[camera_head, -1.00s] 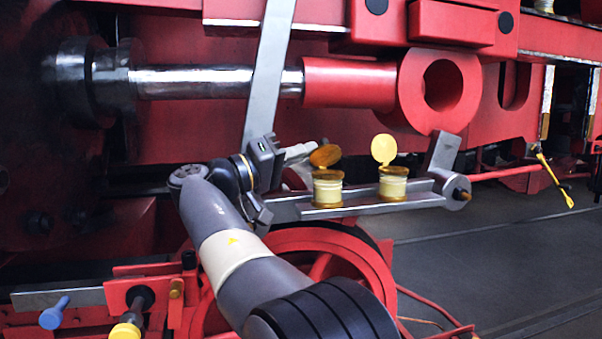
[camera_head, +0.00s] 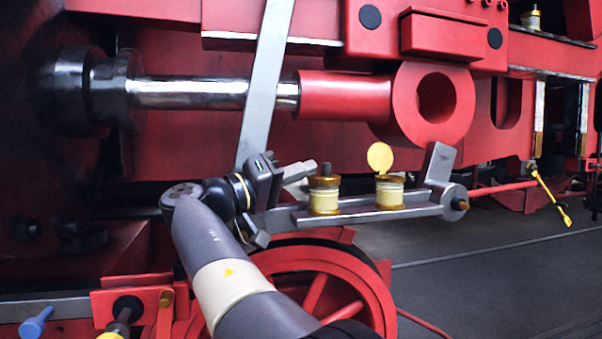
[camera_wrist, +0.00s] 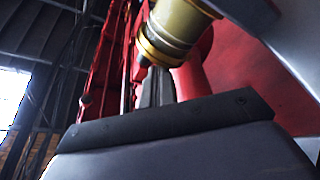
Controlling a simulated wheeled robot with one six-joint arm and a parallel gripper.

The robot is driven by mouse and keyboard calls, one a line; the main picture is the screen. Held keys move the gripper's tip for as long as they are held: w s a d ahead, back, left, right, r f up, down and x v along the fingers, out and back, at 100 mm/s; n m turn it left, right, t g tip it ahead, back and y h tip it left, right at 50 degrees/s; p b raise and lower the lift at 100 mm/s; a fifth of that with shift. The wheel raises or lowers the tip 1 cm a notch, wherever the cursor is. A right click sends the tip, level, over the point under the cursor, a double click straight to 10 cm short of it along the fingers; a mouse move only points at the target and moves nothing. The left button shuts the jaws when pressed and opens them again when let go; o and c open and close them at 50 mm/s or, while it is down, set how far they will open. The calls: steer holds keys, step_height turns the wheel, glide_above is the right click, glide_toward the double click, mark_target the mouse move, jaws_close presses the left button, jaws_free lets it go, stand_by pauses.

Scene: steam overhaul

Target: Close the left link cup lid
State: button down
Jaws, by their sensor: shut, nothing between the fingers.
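The left link cup (camera_head: 324,200) is a cream and gold cup standing upright on a grey link bar. Its lid (camera_head: 324,182) now appears to lie flat on the cup's rim, with no raised disc showing. The right link cup (camera_head: 390,195) stands beside it with its yellow lid (camera_head: 380,157) upright and open. My gripper (camera_head: 304,172) is shut and empty, just left of the left cup's top; whether it touches the lid cannot be told. In the wrist view, my gripper's fingers (camera_wrist: 157,88) are beside a gold-rimmed cup (camera_wrist: 178,28), seen from below.
The grey link bar (camera_head: 420,211) runs under both cups. A slanted grey lever (camera_head: 265,85) rises behind my wrist. A red rod with a round eye (camera_head: 400,100) is above the cups. A red wheel (camera_head: 345,275) is below. The floor at right is clear.

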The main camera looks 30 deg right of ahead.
steer(key=shift+f, duration=0.4)
stand_by(0.3)
steer(key=shift+w+a+f, duration=0.1)
steer(key=shift+a+f, duration=0.15)
steer(key=shift+a, duration=0.25)
steer(key=v, duration=0.9)
steer(key=shift+a+r, duration=0.3)
steer(key=shift+a, duration=0.2)
steer(key=shift+d, duration=0.15)
steer(key=x, duration=0.8)
steer(key=shift+f, duration=0.1)
